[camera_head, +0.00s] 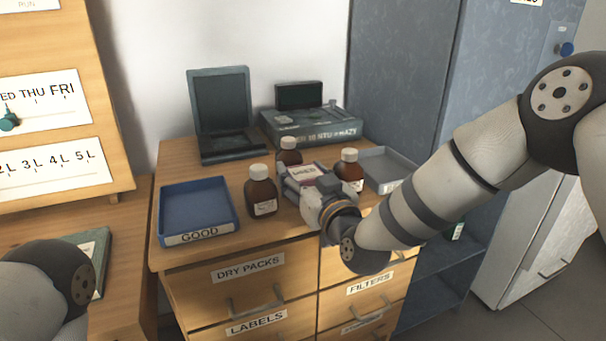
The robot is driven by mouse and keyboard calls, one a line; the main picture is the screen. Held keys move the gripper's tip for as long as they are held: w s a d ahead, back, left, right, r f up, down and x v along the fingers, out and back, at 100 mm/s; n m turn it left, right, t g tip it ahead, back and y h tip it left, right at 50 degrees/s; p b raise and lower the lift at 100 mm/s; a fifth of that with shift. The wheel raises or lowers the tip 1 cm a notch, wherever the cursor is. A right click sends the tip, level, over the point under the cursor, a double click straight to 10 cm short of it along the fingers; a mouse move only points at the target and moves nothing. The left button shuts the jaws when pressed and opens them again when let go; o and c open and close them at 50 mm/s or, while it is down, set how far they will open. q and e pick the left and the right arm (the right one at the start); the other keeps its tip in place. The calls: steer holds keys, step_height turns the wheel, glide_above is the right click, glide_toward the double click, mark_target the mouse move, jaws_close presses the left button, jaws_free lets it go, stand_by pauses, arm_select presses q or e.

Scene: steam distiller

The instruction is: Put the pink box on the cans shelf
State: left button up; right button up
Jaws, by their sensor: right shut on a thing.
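A small box with a white label and pinkish-purple edges (306,171) is at the tips of my right gripper (309,187), above the wooden cabinet top among the brown bottles. It looks like the pink box. My right gripper is shut on it, and the fingers and wrist hide its lower part. I cannot tell whether it touches the cabinet top. No shelf with a readable cans label is in view. Part of my left arm shows at the lower left, but its gripper is out of view.
Brown bottles (261,192) stand close around the right gripper. A blue GOOD tray (199,188) is left, a grey tray (385,167) right. A dark device (222,100) and boxed unit (311,128) stand behind. Blue-grey shelves (432,290) are low at right.

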steer(key=shift+f, duration=0.2)
steer(key=o, duration=1)
steer(key=shift+o, duration=0.2)
